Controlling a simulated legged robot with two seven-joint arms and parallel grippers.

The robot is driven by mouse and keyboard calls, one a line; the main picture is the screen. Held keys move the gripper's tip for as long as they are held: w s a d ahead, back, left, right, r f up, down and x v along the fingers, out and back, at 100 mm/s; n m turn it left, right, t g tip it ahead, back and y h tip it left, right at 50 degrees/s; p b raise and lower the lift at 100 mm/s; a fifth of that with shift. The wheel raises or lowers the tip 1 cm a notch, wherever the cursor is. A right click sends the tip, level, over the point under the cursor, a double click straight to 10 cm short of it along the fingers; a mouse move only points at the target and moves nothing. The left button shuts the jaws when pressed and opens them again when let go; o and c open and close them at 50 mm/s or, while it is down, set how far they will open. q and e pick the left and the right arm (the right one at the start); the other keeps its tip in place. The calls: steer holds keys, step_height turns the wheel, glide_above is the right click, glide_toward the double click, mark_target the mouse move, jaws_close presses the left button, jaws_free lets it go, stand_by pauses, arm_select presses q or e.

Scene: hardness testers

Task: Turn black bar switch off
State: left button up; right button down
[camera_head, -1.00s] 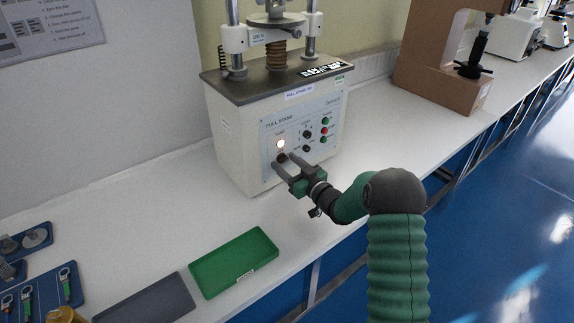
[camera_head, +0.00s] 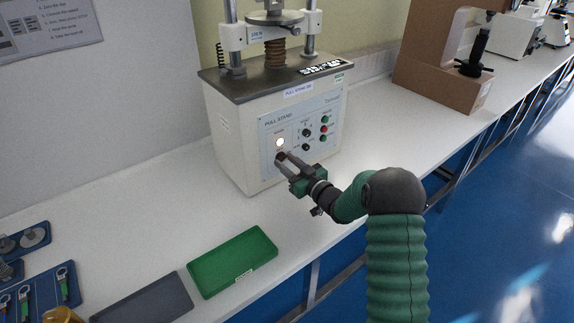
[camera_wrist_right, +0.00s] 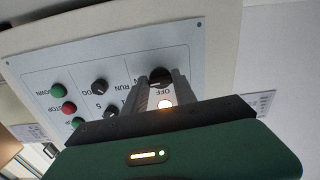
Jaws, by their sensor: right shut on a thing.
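The pull stand (camera_head: 232,150) is a cream machine with a grey control panel (camera_head: 268,130) on its front. A lit round lamp (camera_head: 280,142) glows on the panel's left side. My right gripper (camera_head: 281,158) is at the panel just below that lamp, its fingers shut on the black bar switch. In the right wrist view the black bar switch (camera_wrist_right: 159,75) shows between the tips of the right gripper (camera_wrist_right: 161,82), beside an upside-down "OFF" label. The lamp (camera_wrist_right: 166,104) glows between the fingers there. The fingers hide part of the switch. My left gripper is out of view.
Two black knobs and red and green buttons (camera_head: 324,130) sit on the panel right of the gripper. A green tray (camera_head: 232,262) and a grey tray (camera_head: 145,300) lie on the white bench in front. A brown machine (camera_head: 440,85) stands farther right.

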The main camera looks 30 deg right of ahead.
steer(key=shift+f+n+b, duration=0.2)
steer(key=shift+n+b, duration=7.55)
steer(key=shift+n, duration=0.85)
steer(key=shift+a, duration=0.1)
steer(key=c, duration=1.2)
jaws_free()
steer(key=shift+o, duration=1)
steer(key=shift+r, duration=0.1)
